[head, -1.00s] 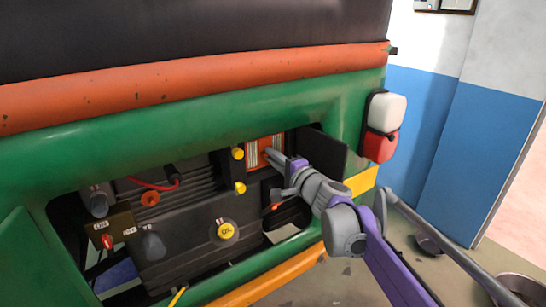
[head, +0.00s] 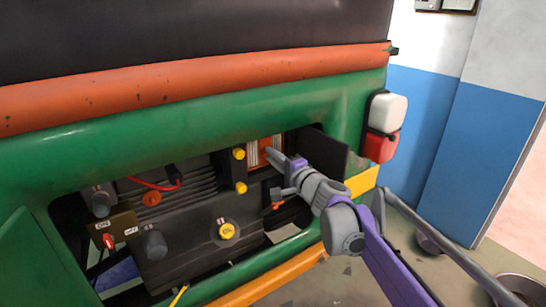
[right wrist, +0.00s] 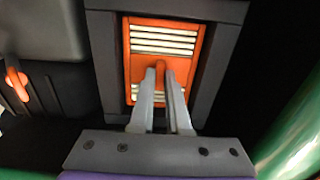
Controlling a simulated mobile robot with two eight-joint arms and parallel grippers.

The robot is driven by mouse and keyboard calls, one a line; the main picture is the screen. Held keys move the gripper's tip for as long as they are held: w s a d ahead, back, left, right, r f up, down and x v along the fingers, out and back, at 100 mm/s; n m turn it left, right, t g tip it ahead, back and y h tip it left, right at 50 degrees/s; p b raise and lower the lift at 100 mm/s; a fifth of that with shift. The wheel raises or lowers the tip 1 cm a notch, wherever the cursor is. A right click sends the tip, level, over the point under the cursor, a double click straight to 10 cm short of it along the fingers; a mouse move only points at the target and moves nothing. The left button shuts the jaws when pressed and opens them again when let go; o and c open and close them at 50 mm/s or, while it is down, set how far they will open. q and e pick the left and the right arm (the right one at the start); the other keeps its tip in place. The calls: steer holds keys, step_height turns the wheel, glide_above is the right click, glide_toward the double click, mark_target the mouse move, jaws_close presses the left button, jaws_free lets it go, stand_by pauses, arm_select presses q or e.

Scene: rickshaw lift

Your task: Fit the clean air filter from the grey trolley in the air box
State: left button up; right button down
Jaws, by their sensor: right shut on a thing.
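The clean air filter (head: 253,153) has an orange frame, pale pleats and an orange grip tab. It shows upright in the right wrist view (right wrist: 165,43), within the dark grey frame of the air box (right wrist: 103,60). The air box (head: 260,187) is at the right end of the engine bay. My right gripper (head: 269,154) is shut on the filter's tab; in the right wrist view its fingers (right wrist: 162,78) pinch it from both sides. I cannot tell how deep the filter sits. My left gripper is not in view.
A dark panel (head: 325,150) stands open right of the air box. Yellow knobs (head: 239,153) are close to its left. An orange lever (right wrist: 17,84) lies left in the right wrist view. The green body rim (head: 180,135) borders the bay above; an orange bumper (head: 270,275) runs below.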

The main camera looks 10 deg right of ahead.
steer(key=c, duration=0.8)
jaws_free()
steer(key=shift+c, duration=0.8)
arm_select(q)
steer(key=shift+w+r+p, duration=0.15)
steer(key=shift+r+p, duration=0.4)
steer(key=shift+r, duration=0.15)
arm_select(e)
steer(key=v, duration=0.8)
steer(key=shift+s, duration=0.1)
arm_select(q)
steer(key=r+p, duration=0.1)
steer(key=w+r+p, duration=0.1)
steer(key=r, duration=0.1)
arm_select(e)
steer(key=v, duration=1)
steer(key=shift+s, duration=0.4)
